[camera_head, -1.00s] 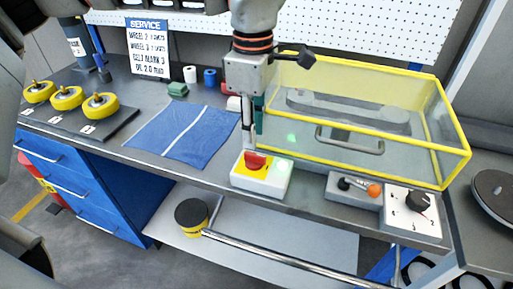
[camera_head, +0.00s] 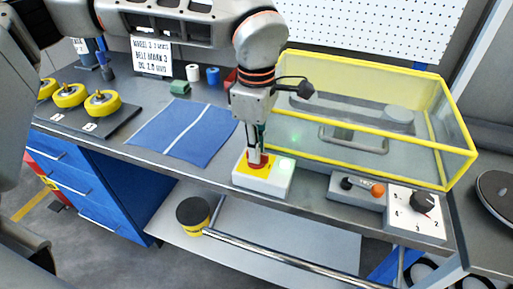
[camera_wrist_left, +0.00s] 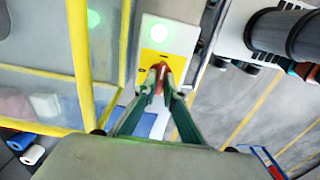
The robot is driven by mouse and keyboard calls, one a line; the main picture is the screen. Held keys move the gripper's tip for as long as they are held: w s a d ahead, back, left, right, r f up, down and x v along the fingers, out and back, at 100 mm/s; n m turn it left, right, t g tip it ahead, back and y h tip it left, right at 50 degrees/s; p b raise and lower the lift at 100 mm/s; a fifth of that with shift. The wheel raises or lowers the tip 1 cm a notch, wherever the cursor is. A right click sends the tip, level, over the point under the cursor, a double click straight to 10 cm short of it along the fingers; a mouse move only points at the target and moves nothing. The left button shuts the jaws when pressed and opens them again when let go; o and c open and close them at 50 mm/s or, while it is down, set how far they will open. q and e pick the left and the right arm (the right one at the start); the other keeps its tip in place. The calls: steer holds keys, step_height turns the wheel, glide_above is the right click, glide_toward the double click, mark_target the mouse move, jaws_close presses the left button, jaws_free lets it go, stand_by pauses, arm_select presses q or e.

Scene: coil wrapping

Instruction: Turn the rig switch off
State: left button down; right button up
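The green lamp (camera_wrist_left: 160,34) is bright there too. My right gripper is not in view.
A clear guard with a yellow frame (camera_head: 390,147) stands just behind and right of the switch. A small lever box (camera_head: 357,190) and a numbered dial (camera_head: 415,214) sit to the right. A blue mat (camera_head: 185,135) lies left. A metal rail (camera_head: 270,253) runs below.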

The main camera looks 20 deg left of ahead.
arm_select(q)
steer(key=shift+n, duration=0.9)
steer(key=shift+n+p, duration=0.45)
steer(key=shift+n, duration=0.75)
steer(key=n, duration=0.5)
steer(key=shift+n, duration=0.3)
steer(key=n, duration=0.3)
steer(key=shift+n, duration=2.5)
steer(key=c, duration=2.1)
jaws_free()
steer(key=shift+c, duration=0.2)
